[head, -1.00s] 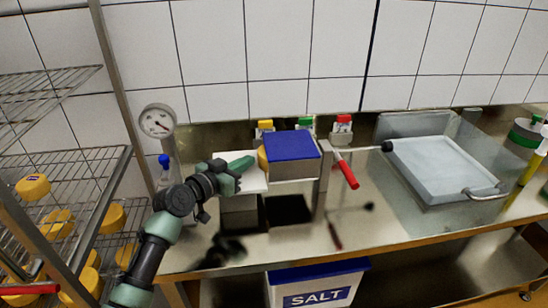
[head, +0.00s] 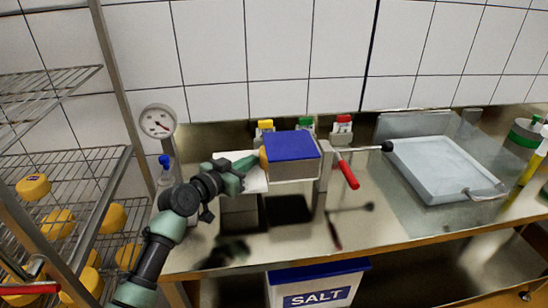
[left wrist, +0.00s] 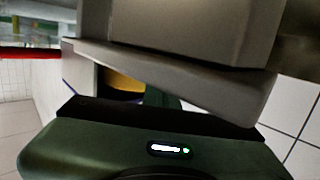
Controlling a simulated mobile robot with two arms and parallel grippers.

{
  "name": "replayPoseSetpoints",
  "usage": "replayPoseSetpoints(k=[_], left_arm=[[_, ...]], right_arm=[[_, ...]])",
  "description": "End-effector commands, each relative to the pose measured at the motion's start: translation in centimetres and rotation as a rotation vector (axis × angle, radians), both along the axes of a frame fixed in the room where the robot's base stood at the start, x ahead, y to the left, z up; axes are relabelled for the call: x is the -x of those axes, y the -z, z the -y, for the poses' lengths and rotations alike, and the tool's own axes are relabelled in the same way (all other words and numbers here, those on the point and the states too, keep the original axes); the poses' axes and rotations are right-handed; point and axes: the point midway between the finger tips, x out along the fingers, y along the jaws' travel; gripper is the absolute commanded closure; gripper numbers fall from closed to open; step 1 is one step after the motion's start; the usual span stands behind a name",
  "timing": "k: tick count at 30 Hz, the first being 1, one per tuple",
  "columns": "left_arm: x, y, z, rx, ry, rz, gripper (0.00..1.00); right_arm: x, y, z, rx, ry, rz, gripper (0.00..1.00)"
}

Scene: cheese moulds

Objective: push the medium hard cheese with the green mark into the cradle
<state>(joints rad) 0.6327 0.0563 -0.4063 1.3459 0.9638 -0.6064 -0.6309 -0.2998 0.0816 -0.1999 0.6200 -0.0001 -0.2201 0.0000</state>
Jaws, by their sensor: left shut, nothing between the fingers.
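A yellow cheese (head: 263,158) shows as a narrow edge at the left side of the blue-topped grey block (head: 291,146). A yellow patch of it (left wrist: 122,82) shows in the left wrist view, mostly hidden behind grey parts. No green mark can be seen on it. My left gripper (head: 250,163) is shut and empty, its tips at the cheese's left side over the white board (head: 257,181). Whether they touch it I cannot tell. The cradle cannot be clearly made out; the block hides the space beyond the cheese. My right gripper is not in view.
A red-handled lever (head: 347,172) stands right of the block. Yellow, green (head: 305,124) and red tagged items stand behind. A gauge (head: 158,121) is at left, near a wire rack (head: 85,175) holding cheeses. A pale tray (head: 440,170) lies at right; the counter's front is clear.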

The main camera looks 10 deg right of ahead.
Motion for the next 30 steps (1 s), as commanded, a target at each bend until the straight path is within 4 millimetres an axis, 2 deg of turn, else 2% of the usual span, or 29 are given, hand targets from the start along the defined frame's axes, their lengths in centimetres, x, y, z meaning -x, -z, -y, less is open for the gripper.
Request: replayPoseSetpoints(k=[30], left_arm=[[0.0, 0.1, 1.6, 0.000, 0.002, -0.001, 1.00]], right_arm=[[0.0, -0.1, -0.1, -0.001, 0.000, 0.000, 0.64]])
